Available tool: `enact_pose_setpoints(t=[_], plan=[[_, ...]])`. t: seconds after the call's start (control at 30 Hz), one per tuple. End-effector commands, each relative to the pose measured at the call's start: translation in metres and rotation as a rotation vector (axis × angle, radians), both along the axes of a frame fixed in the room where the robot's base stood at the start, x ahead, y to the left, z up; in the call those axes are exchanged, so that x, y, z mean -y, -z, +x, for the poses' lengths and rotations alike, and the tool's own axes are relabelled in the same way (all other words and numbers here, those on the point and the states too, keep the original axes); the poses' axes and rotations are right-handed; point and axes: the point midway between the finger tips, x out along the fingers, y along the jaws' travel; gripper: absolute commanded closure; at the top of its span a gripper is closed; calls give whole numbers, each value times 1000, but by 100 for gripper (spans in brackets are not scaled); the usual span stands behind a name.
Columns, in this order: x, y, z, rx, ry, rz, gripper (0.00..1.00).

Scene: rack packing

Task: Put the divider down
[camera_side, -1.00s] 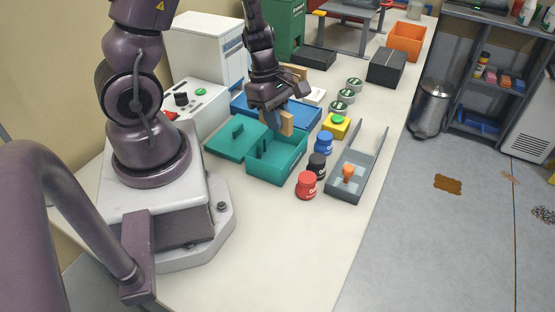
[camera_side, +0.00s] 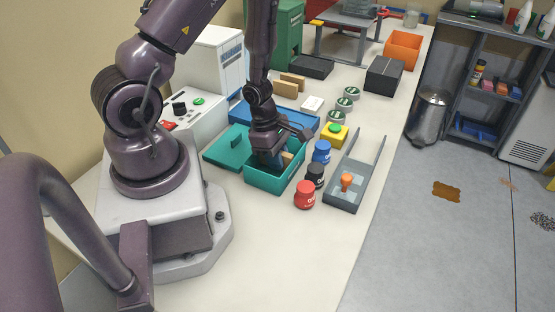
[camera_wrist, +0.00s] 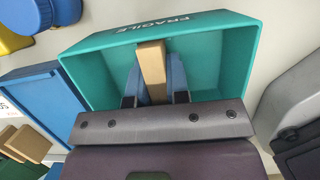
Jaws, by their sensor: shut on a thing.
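The divider is a tan, flat wooden piece; in the wrist view the divider (camera_wrist: 152,70) stands between my two blue fingers. My gripper (camera_wrist: 153,85) is shut on it. In the side view my gripper (camera_side: 274,158) is down inside the open teal box (camera_side: 273,186), and a bit of the divider (camera_side: 288,158) shows beside the fingers. In the wrist view the box (camera_wrist: 90,75) has FRAGILE printed on its wall. The divider reaches toward that wall; whether it touches the wall or floor I cannot tell.
A teal lid (camera_side: 226,148) lies left of the box, and a blue tray (camera_side: 240,116) lies behind it. Blue (camera_side: 321,152), black (camera_side: 314,176) and red (camera_side: 305,195) jars stand close on the right. More tan pieces (camera_side: 285,88) stand farther back. The front table is clear.

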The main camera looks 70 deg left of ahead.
Motion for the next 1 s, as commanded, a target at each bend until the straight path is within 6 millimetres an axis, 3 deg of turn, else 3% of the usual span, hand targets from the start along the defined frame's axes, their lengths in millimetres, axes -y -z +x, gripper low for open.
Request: enact_pose_setpoints(t=[0.1,0.47,0.5,0.6,1.0], plan=[[0,9,0,-1,1,3,100],[0,12,0,0,1,3,100],[0,12,0,1,1,2,82],[0,12,0,1,1,2,59],[-1,6,0,3,-1,3,58]])
